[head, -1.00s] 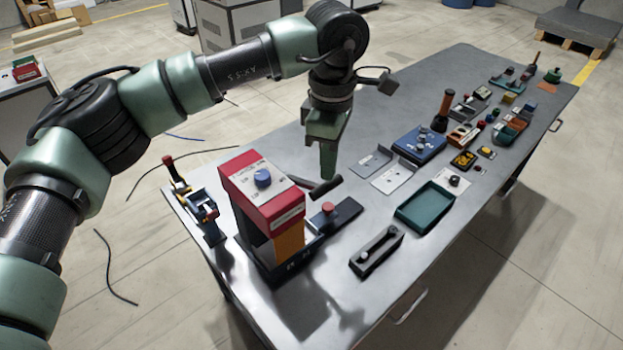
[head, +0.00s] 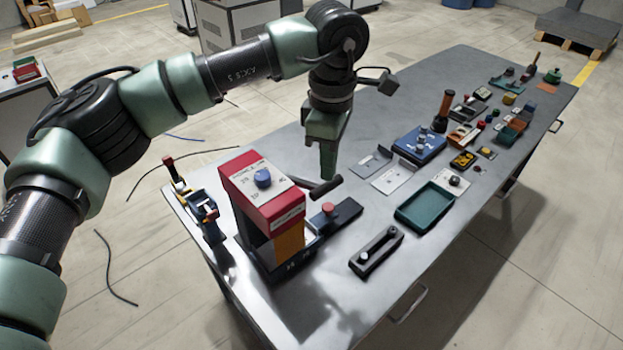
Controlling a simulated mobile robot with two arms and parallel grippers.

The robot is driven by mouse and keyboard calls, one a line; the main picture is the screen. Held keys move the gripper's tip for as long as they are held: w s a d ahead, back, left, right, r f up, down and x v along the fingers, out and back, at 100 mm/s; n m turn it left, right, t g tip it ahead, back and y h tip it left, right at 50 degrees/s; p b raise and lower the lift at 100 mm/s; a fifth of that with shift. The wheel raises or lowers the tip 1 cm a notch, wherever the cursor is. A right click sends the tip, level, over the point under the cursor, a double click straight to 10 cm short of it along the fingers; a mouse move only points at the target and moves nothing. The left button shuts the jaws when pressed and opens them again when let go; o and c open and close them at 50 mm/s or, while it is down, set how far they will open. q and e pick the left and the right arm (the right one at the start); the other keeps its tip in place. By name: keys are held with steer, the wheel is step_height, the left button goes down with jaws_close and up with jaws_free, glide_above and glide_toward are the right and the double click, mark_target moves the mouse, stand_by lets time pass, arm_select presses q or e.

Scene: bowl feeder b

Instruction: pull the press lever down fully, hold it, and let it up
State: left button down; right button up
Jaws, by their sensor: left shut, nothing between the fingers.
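The press (head: 262,190) has a red head with a blue knob on top and an orange lower part, and stands at the near left of the table. Its black lever (head: 326,187) sticks out from the right side of the head with a dark crossbar grip at its end. My left gripper (head: 328,175) points down with its fingers shut and empty, right by the lever's grip. Its tips appear just above or behind the grip; I cannot tell whether they touch it. My right gripper is out of view.
A dark block with a red button (head: 328,209) lies right of the press. A toggle clamp (head: 203,214) stands left of the press.

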mark_target(328, 185)
arm_select(q)
steer(key=shift+f, duration=0.15)
stand_by(0.4)
steer(key=shift+s+d+f+b, duration=0.1)
steer(key=shift+s+f+b, duration=0.05)
steer(key=shift+f+b, duration=1.25)
step_height(328, 185, down, 7)
steer(key=b, duration=0.5)
steer(key=shift+s, duration=0.1)
steer(key=shift+w+r+p, duration=0.15)
steer(key=shift+r+p, duration=1.5)
steer(key=shift+r, duration=1.4)
steer(key=shift+w+r+p, duration=0.15)
steer(key=shift+r+p, duration=1.5)
steer(key=shift+r, duration=1.35)
steer(key=shift+f, duration=0.1)
